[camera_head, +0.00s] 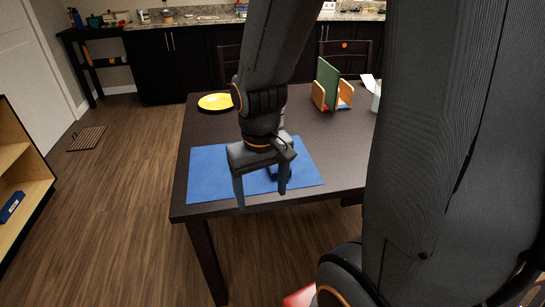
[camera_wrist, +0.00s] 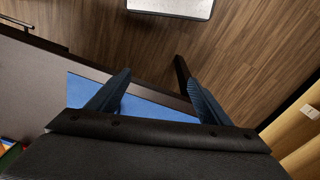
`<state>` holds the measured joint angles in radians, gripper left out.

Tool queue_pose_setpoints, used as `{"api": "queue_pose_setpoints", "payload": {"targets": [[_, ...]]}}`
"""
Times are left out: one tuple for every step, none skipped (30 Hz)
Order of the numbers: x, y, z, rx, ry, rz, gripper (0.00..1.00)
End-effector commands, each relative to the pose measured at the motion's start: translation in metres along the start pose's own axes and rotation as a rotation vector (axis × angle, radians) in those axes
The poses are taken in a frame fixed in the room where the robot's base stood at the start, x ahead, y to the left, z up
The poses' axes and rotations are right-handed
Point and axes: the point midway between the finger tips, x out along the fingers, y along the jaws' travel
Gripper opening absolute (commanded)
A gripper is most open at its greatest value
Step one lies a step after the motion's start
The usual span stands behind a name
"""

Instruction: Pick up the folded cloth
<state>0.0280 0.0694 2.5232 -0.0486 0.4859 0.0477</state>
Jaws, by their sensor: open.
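I cannot make out a clearly folded cloth in either view. A flat blue sheet (camera_head: 204,176), a mat or cloth, lies on the near left part of the dark table. In the wrist view part of the blue sheet (camera_wrist: 150,109) shows between and beside the fingers. My gripper (camera_head: 261,199) hangs over the sheet near the table's front edge, pointing down, with its fingers apart and nothing between them. The fingers of my gripper (camera_wrist: 156,78) also show apart in the wrist view. A small dark blue patch beside the right finger is partly hidden, and I cannot tell what it is.
The dark table (camera_head: 330,170) also bears a yellow plate (camera_head: 214,102), a wooden rack (camera_head: 332,97) with a green board (camera_head: 327,82), and a white object (camera_head: 375,98) partly behind my arm. Chairs stand behind. Open wooden floor (camera_head: 130,200) lies left, with a shelf (camera_head: 25,180) beyond.

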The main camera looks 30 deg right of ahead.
Motion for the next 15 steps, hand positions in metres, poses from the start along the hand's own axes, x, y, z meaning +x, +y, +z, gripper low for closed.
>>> {"api": "queue_pose_setpoints", "payload": {"targets": [[-0.003, 0.011, -0.015, 0.019, 0.015, 0.013, 0.77], [-0.002, 0.018, -0.026, 0.030, 0.031, 0.022, 0.77], [-0.001, 0.028, -0.041, 0.046, 0.054, 0.032, 0.77], [0.000, 0.036, -0.053, 0.057, 0.073, 0.039, 0.77], [0.002, 0.044, -0.065, 0.068, 0.093, 0.046, 0.77], [0.005, 0.054, -0.080, 0.082, 0.118, 0.052, 0.77], [0.008, 0.063, -0.090, 0.094, 0.138, 0.055, 0.77], [0.011, 0.070, -0.100, 0.103, 0.157, 0.057, 0.77], [0.014, 0.080, -0.113, 0.117, 0.182, 0.057, 0.77], [0.017, 0.087, -0.122, 0.124, 0.200, 0.057, 0.77], [0.021, 0.094, -0.129, 0.133, 0.216, 0.055, 0.77], [0.025, 0.102, -0.139, 0.143, 0.237, 0.051, 0.77], [0.028, 0.107, -0.144, 0.150, 0.251, 0.048, 0.77], [0.031, 0.112, -0.150, 0.156, 0.265, 0.044, 0.77], [0.035, 0.117, -0.156, 0.163, 0.280, 0.039, 0.77]]}}
